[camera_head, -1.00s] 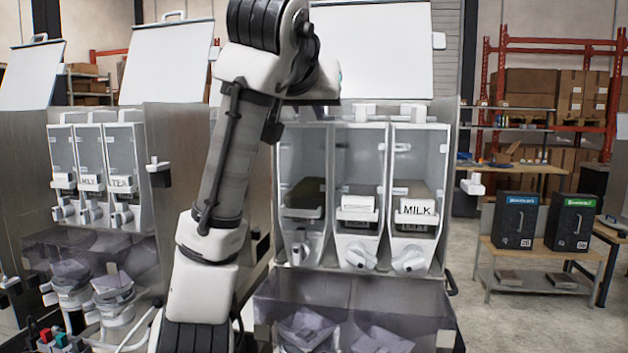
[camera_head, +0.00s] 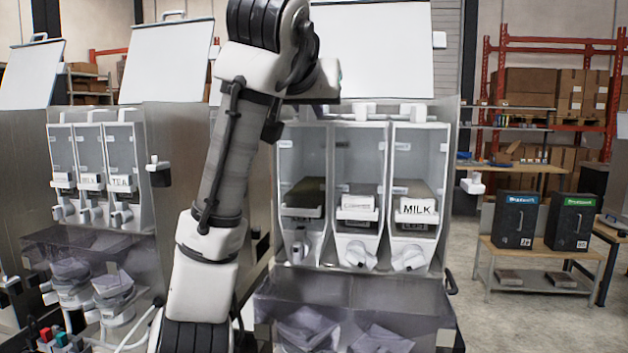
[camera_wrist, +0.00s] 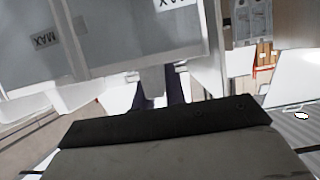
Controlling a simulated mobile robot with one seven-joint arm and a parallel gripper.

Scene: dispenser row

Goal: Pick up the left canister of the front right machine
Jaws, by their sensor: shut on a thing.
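The left canister (camera_head: 302,170) of the front right machine (camera_head: 350,295) is a clear-fronted bin with dark contents and a white spout at its bottom. It stands in line with the middle canister (camera_head: 358,165) and the right canister (camera_head: 416,165), labelled MILK. My gripper (camera_wrist: 160,95) shows in the wrist view as dark fingers, shut around a pale tab beside grey canister walls with MAX marks. In the head view the fingers are hidden behind my arm, which ends above the left canister. The left canister's top handle is hidden there too.
A raised white lid (camera_head: 375,50) stands behind the canisters. Another machine (camera_head: 100,170) with several canisters is at the left. A low bench (camera_head: 540,262) with two dark boxes is at the right, with open floor in front.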

